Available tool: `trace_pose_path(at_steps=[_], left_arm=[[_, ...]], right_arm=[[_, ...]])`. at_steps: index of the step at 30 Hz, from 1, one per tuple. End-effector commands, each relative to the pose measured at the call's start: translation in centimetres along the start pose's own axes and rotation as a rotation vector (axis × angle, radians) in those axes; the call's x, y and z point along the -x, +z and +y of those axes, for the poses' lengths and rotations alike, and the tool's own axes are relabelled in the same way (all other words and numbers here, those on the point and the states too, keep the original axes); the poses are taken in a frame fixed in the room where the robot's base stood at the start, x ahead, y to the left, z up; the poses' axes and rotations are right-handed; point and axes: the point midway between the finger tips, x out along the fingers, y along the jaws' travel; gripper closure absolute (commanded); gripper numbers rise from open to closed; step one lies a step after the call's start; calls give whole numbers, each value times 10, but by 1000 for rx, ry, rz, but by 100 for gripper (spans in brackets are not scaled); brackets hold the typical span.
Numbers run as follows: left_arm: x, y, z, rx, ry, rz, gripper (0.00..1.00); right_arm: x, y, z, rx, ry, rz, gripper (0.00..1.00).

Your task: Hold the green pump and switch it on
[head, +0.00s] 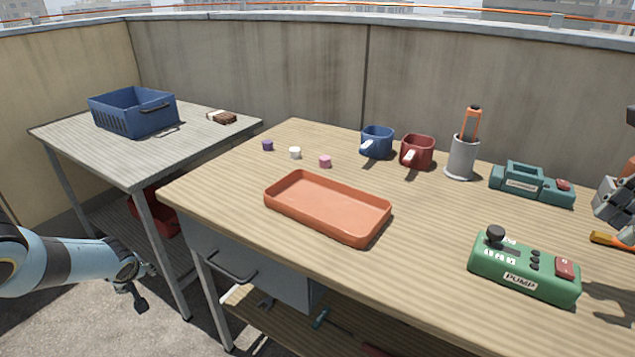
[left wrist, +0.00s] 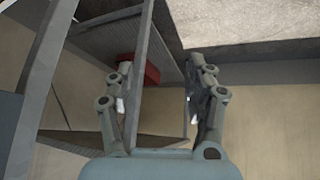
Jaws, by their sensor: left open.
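The green pump (head: 520,272) is a box labelled PUMP on the right part of the wooden table. It has a black knob (head: 495,234), small white and black buttons and a red switch (head: 565,267) at its right end. Whether the switch is on I cannot tell. My left gripper (head: 138,284) is low at the left, beside the tables and far from the pump. In the left wrist view it (left wrist: 157,85) is open and empty. My right gripper (head: 614,205) is cut off by the right edge, above and right of the pump, apart from it; its fingers are mostly hidden.
A teal box (head: 531,184) with a red switch stands behind the pump. A grey holder (head: 462,158), red mug (head: 417,151) and blue mug (head: 376,141) stand at the back. An orange tray (head: 330,236) lies mid-table. A blue basket (head: 134,112) is on the side table (head: 85,135).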

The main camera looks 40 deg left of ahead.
Motion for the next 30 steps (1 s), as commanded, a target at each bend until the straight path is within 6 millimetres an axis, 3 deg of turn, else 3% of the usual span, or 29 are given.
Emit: trace_pose_path(at_steps=[1, 3, 8, 11, 13, 15, 18, 22, 26, 30], left_arm=[[2, -36, 6, 83, 2, 37, 45], [8, -82, 12, 210, 9, 83, 45], [29, -183, 28, 467, 59, 190, 45], [48, -243, 48, 549, 128, 261, 45], [63, -275, 75, 510, 203, 313, 45], [78, -292, 115, 358, 289, 368, 45], [98, -289, 178, 46, 400, 451, 45], [126, -264, 256, -371, 521, 579, 45], [159, -224, 325, -767, 621, 734, 45], [201, -173, 390, -1168, 709, 946, 45]], right_arm=[[0, 0, 0, 0, 0, 0, 62], [0, 0, 0, 0, 0, 0, 62], [0, 0, 0, 0, 0, 0, 62], [0, 0, 0, 0, 0, 0, 62], [0, 0, 0, 0, 0, 0, 62], [0, 0, 0, 0, 0, 0, 62], [0, 0, 0, 0, 0, 0, 62], [0, 0, 0, 0, 0, 0, 62], [0, 0, 0, 0, 0, 0, 62], [0, 0, 0, 0, 0, 0, 62]])
